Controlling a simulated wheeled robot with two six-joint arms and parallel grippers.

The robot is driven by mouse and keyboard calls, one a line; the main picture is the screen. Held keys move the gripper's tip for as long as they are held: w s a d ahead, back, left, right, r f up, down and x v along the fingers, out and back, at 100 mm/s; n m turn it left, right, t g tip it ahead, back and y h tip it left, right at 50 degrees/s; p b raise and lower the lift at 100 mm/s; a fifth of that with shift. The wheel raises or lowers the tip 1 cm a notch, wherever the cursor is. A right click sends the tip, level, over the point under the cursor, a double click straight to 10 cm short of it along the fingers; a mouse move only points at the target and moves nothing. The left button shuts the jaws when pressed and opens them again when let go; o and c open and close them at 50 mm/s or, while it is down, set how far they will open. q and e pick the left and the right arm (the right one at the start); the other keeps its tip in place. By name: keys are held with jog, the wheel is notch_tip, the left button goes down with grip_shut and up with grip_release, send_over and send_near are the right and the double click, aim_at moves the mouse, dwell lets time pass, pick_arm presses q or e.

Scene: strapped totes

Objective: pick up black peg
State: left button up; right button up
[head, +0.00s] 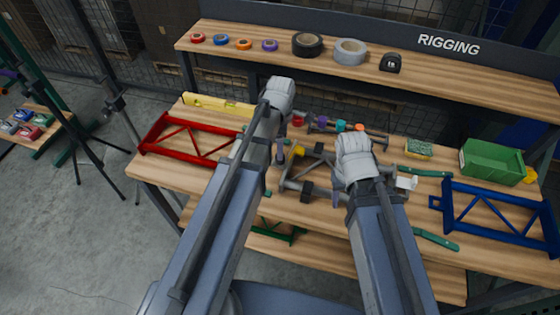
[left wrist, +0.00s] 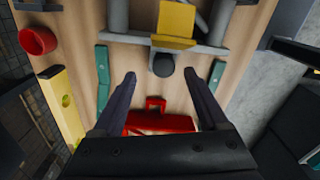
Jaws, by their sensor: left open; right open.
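A dark, round-ended piece that looks like the black peg (left wrist: 163,65) shows in the left wrist view, below a yellow block (left wrist: 175,20) on a grey bar. My left gripper (left wrist: 160,77) is open and empty, with its two fingertips on either side of the dark end in the picture; I cannot tell its height above it. In the head view black pieces (head: 307,190) sit on the grey rack (head: 293,184) between my arms. My right gripper (head: 357,160) is over the bench right of the rack; its fingers are mostly hidden by its wrist.
A red frame (head: 190,153) lies left on the bench, a blue frame (head: 500,215) right. A green bin (head: 492,161) stands at the back right. A yellow level (head: 215,106) lies at the back left. Tape rolls (head: 350,51) stand on the upper shelf.

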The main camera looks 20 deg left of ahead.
pick_arm(q)
jog(key=shift+s+a+f+b, duration=0.1)
jog(key=shift+s+f+b, duration=0.05)
jog(key=shift+f+b, duration=1.15)
jog(key=shift+s+f+b, duration=0.1)
jog(key=shift+f+b, duration=1.1)
jog(key=shift+f, duration=0.15)
pick_arm(e)
jog(key=shift+f, duration=2.6)
pick_arm(q)
jog(key=shift+r, duration=0.1)
pick_arm(e)
jog(key=shift+r, duration=0.1)
pick_arm(q)
grip_shut()
